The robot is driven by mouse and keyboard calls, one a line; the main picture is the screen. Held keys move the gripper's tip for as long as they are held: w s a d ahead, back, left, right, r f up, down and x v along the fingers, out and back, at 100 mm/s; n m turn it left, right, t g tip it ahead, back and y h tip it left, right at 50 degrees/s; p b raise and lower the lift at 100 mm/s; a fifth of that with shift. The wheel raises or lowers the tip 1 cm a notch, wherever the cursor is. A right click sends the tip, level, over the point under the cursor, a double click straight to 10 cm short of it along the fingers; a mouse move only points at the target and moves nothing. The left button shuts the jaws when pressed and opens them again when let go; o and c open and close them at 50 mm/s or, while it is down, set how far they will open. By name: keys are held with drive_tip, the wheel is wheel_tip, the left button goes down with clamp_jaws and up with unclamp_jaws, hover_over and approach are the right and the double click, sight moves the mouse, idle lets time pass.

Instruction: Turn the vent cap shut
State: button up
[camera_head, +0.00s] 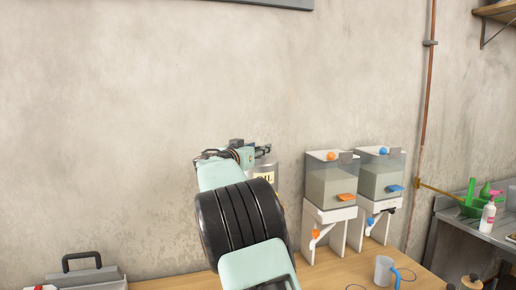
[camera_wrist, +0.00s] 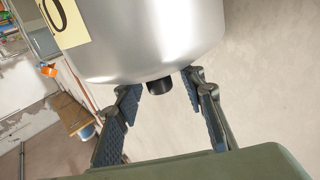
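A silver canister with a pale label (camera_head: 264,177) stands by the wall, partly hidden behind my arm in the head view. In the wrist view the canister (camera_wrist: 150,35) fills the upper middle. A short black cylindrical stub (camera_wrist: 159,86), which looks like the vent cap, sticks out from its rounded end. My gripper (camera_wrist: 161,92) is open, with one finger on each side of the stub. I see no clear contact, and cannot tell how near the fingers are in depth. In the head view my gripper (camera_head: 262,151) is at the canister's top. The cap is not distinguishable there.
Two clear tanks on white stands, one with orange parts (camera_head: 332,181) and one with blue parts (camera_head: 381,173), stand right of the canister. A white mug (camera_head: 383,270) is on the wooden table (camera_head: 345,272). A case with a black handle (camera_head: 82,262) is at lower left.

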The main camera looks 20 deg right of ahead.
clamp_jaws()
